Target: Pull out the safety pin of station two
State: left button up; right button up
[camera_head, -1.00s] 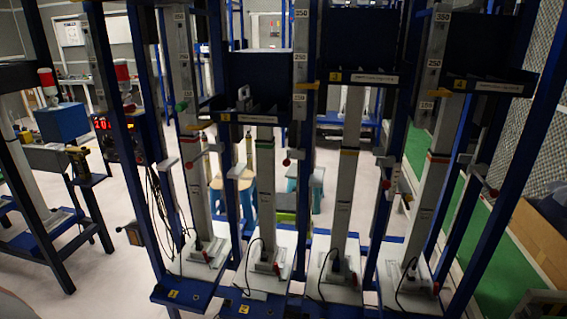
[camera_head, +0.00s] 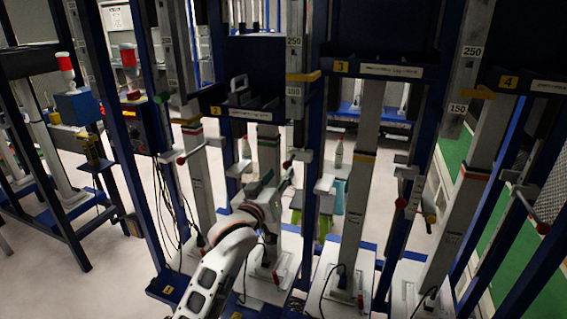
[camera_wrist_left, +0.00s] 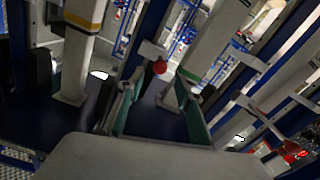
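Station two, marked by a yellow label 2 (camera_head: 215,110), has a column with a green band (camera_head: 268,143). Bars with red knobs stick out by the posts: one left of that column (camera_head: 181,160), one right of it (camera_head: 287,164). I cannot tell which is station two's safety pin. My left gripper (camera_head: 288,179) is in front of station two, near the right-hand knob; its fingers are unclear in the head view. In the left wrist view its green-padded fingers (camera_wrist_left: 155,108) are apart and empty, with a red knob (camera_wrist_left: 159,67) beyond them. My right gripper is not in view.
Blue posts stand close on both sides of my arm. Stations three (camera_head: 341,67) and four (camera_head: 509,82) are to the right, with another red knob (camera_head: 400,203) between them. Black cables hang at the left. A yellow-banded column (camera_wrist_left: 85,20) stands left in the wrist view.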

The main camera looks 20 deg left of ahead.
aim_at(285, 166)
pick_arm(q)
jog(key=w, duration=0.7)
jog(key=shift+w+d+b, duration=0.1)
jog(key=shift+w+b, duration=0.1)
jog(key=shift+b, duration=0.1)
jog(key=shift+s, duration=0.1)
grip_shut()
